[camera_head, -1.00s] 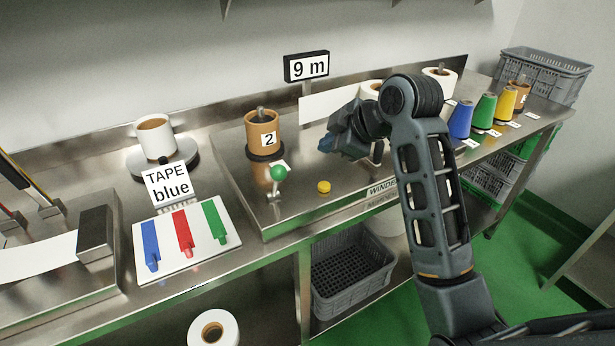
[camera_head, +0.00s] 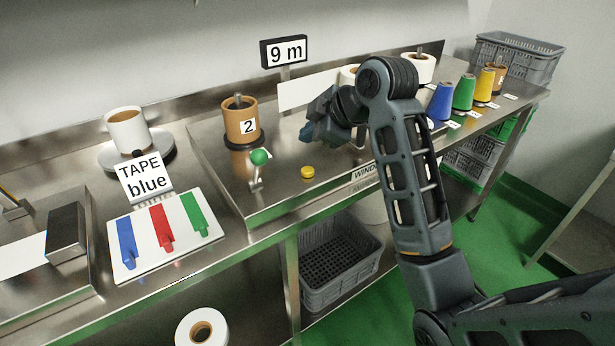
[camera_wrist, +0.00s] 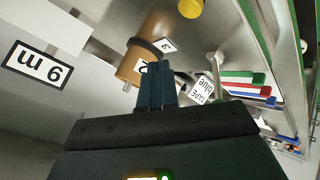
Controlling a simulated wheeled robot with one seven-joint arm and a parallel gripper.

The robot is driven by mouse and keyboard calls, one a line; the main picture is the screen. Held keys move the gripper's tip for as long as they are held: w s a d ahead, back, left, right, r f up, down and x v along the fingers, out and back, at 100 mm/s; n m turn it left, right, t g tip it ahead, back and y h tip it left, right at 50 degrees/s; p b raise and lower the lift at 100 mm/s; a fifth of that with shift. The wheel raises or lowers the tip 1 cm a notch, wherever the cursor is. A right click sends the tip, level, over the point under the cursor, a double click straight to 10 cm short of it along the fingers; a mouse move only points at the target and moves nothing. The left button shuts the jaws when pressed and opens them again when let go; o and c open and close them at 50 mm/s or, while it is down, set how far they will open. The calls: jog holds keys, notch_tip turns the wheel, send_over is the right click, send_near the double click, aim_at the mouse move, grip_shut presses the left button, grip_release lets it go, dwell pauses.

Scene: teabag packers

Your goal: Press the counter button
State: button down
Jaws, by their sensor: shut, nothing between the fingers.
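The yellow button (camera_head: 308,172) sits on the raised steel winder top, right of the green-knobbed lever (camera_head: 260,158). It also shows at the top edge of the wrist view (camera_wrist: 190,8), partly cut off. The counter display (camera_head: 285,52) stands behind and reads 9 m; it appears upside down in the wrist view (camera_wrist: 36,66). My gripper (camera_head: 308,134) is shut and empty. It hangs above and behind the button, pointing left, and is apart from it. Its dark blue fingers (camera_wrist: 157,72) are together in the wrist view.
A brown spool (camera_head: 241,122) marked 2 stands left of my gripper. A white roll (camera_head: 127,130) and the TAPE blue sign (camera_head: 143,178) are further left. Blue (camera_head: 440,101), green and yellow cones stand at the right. Bare steel surrounds the button.

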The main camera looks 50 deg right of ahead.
jog(key=b, duration=0.3)
send_over(310, 172)
notch_tip(310, 172, down, 4)
jog(key=shift+f, duration=0.8)
jog(key=shift+f, duration=0.1)
dwell(1.1)
jog(key=shift+f, duration=0.25)
jog(key=shift+f+b, duration=0.5)
jog(key=shift+f, duration=0.05)
dwell(0.7)
dwell(0.4)
jog(key=shift+r+p, duration=1)
